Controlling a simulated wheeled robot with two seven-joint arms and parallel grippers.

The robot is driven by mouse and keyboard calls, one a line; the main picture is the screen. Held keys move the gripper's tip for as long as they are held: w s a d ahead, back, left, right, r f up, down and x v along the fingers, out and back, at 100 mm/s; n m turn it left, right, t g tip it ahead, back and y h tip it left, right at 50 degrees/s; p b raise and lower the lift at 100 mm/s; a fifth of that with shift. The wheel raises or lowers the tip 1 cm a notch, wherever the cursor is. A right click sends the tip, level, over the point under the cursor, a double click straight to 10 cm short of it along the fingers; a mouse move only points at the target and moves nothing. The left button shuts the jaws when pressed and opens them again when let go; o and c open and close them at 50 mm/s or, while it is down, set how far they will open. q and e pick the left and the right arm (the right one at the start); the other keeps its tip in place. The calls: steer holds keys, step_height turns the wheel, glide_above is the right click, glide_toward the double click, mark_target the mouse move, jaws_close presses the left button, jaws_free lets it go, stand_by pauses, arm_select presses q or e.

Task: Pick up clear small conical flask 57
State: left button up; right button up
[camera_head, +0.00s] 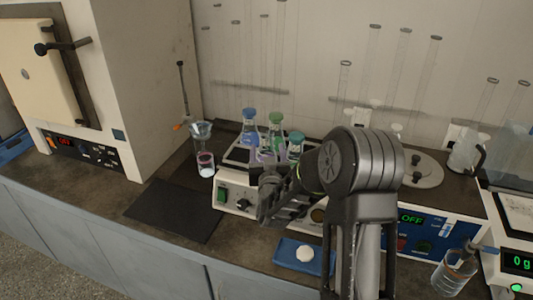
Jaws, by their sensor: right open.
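Several small conical flasks stand on a white shaker (230,192) in the middle of the bench. One has a blue stopper (249,113), one a green stopper (276,118) and one a teal stopper (296,137). No label is readable, so I cannot tell which is flask 57. My right gripper (270,200) is dark and open, in front of the shaker's front edge. It and my arm hide part of the shaker and the flasks' lower parts. I cannot tell whether it touches anything. My left gripper is not in view.
A dark mat (172,211) lies bare at the left. A beaker (205,164) stands left of the shaker. A blue tray (283,257) with a white disc lies in front. A furnace (110,70) stands left.

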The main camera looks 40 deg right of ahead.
steer(key=shift+x, duration=1.5)
jaws_close()
